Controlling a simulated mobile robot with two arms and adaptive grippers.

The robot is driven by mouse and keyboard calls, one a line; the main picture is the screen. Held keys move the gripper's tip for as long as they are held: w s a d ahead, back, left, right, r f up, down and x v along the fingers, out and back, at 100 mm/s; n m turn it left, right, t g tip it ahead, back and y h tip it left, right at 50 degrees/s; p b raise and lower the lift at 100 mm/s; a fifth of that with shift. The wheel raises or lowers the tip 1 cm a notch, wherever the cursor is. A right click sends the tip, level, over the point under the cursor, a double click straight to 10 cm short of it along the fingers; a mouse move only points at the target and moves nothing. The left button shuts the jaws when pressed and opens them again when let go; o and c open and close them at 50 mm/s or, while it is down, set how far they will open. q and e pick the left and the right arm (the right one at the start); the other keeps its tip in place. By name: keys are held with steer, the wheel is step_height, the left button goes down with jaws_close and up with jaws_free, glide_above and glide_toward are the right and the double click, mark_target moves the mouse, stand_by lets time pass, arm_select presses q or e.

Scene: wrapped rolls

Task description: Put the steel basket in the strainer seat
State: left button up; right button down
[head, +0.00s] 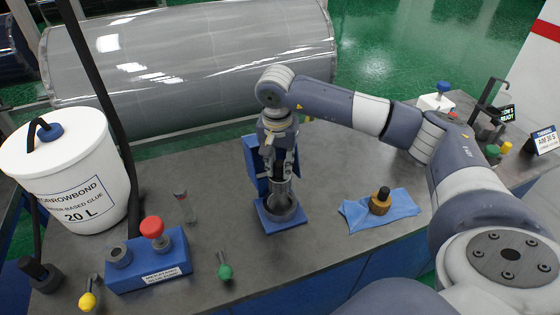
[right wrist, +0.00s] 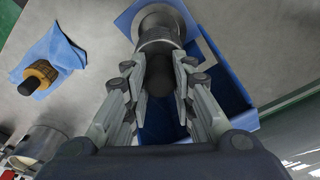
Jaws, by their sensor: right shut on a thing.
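My right gripper (head: 282,168) points down over the bench, shut on the steel basket (head: 281,190), a small grey cylinder. The strainer seat (head: 290,214) is a round grey metal cup on a blue base, directly below the basket. The basket's lower end overlaps the seat's opening in the head view; I cannot tell how deep it sits. In the right wrist view the fingertips (right wrist: 158,68) close around the basket (right wrist: 160,38), and the seat's ring (right wrist: 152,12) shows just beyond it. My left gripper is not in view.
A blue open box (head: 252,158) stands right behind the seat. A white glue bucket (head: 65,175) and a blue button block (head: 165,268) stand left.

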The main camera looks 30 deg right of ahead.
mark_target(280, 181)
steer(key=shift+f+b, duration=0.35)
steer(key=shift+f, duration=0.55)
steer(key=shift+d+f+b, duration=0.1)
steer(key=shift+f+b, duration=0.25)
steer(key=shift+f, duration=0.35)
step_height(280, 181, down, 4)
steer(key=b, duration=0.3)
steer(key=shift+r, duration=0.25)
steer(key=shift+f+b, duration=0.85)
steer(key=shift+f, duration=0.1)
arm_select(q)
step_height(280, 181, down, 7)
steer(key=shift+b, duration=0.35)
arm_select(e)
steer(key=shift+f, duration=0.4)
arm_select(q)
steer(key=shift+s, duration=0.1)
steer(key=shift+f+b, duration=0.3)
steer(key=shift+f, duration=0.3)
arm_select(e)
steer(key=shift+f, duration=0.1)
